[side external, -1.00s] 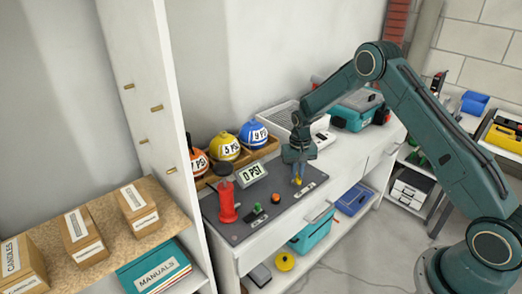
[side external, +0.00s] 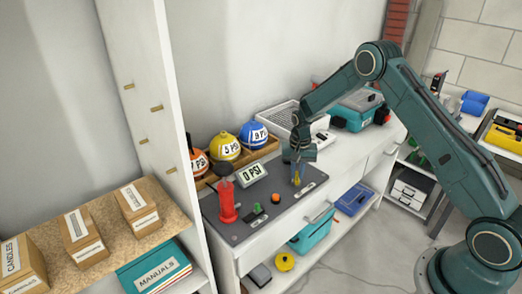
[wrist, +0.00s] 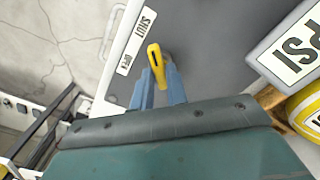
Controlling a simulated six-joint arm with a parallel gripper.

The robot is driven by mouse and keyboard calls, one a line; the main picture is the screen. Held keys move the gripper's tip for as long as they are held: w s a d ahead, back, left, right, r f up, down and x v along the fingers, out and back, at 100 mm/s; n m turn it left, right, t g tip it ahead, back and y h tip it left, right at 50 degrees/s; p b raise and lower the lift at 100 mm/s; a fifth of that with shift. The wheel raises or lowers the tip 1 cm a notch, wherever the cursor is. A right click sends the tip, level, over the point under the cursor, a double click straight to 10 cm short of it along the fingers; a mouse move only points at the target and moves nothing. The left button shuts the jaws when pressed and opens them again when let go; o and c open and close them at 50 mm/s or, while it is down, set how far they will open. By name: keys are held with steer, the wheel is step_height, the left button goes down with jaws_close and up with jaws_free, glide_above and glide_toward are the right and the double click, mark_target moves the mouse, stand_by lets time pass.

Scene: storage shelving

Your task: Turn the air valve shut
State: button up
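The air valve's yellow lever (wrist: 156,65) rises from the dark grey panel (side external: 238,232). In the side external view the lever (side external: 297,179) is partly covered by my gripper (side external: 294,173). A white label (wrist: 135,40) next to it reads SHUT and OPEN. In the wrist view, my gripper's two blue fingers (wrist: 160,86) stand on either side of the lever, with a gap between them. The fingers look open, and I cannot tell whether either touches the lever. The lever is slightly tilted relative to the fingers.
A red pump-like cylinder (side external: 227,203), a green switch (side external: 258,209) and an orange button (side external: 276,198) stand on the panel. A shelf with boxes (side external: 138,208) stands at left.

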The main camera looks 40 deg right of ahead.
mark_target(297, 174)
steer(key=o, duration=0.3)
step_height(297, 174, up, 14)
stand_by(0.8)
stand_by(0.4)
